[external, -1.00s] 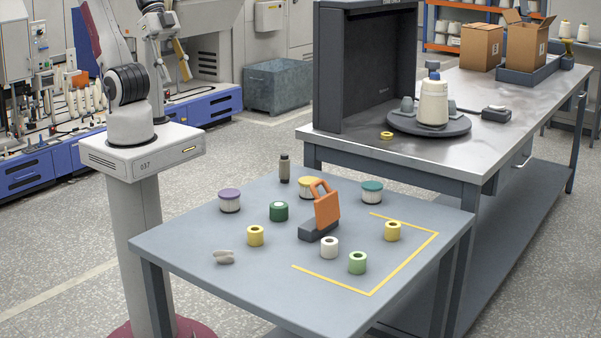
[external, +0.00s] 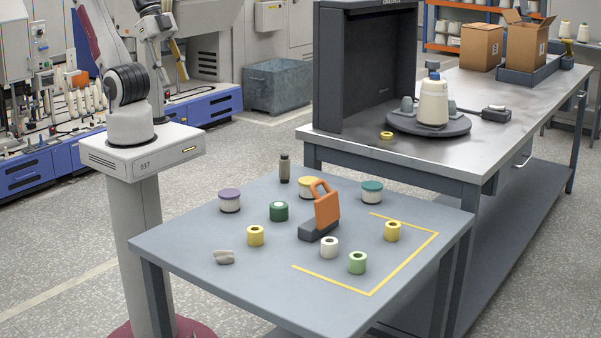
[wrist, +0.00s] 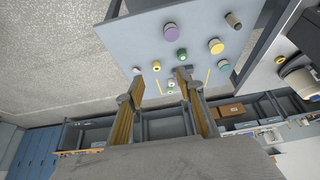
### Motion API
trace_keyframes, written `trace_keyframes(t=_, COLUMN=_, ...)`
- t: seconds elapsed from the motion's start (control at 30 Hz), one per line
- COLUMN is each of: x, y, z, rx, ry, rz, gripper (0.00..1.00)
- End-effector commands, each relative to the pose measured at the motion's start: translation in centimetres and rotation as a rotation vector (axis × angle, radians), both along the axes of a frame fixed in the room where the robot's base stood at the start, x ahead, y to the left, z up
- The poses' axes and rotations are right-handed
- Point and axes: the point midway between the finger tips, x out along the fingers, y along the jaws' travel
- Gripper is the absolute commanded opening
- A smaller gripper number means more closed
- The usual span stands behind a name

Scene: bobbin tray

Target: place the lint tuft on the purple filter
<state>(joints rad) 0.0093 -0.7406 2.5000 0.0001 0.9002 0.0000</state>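The lint tuft (external: 223,257) is a small grey-white lump lying on the near left of the blue-grey table (external: 190,252). In the wrist view a small pale spot beside the left fingertip looks like the lint tuft (wrist: 137,70). The purple filter (external: 230,201) stands upright at the table's far left, a pale pleated body with a purple top. Its round purple top shows in the wrist view (wrist: 170,32). Nothing lies on it. My gripper (wrist: 160,79) is open and empty, its two fingers spread, high above the table and apart from everything.
A yellow filter (external: 308,187), a teal filter (external: 372,191) and a dark bottle (external: 284,168) stand at the back. Several bobbins, including a dark green one (external: 279,211) and a yellow one (external: 255,236), surround an orange-handled tool (external: 326,208). The table around the tuft is clear.

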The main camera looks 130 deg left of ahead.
Motion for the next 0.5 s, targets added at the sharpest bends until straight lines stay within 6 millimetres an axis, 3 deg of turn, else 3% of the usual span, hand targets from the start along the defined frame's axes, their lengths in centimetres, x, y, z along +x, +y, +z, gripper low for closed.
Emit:
trace_keyframes(t=0.27, x=0.6, y=-0.7, z=-2.0, rx=0.002, ry=0.095, rz=-0.029, gripper=0.37)
trace_keyframes(t=0.5, x=2.3, y=-1.5, z=-3.4, rx=0.007, ry=0.185, rz=-0.058, gripper=0.37)
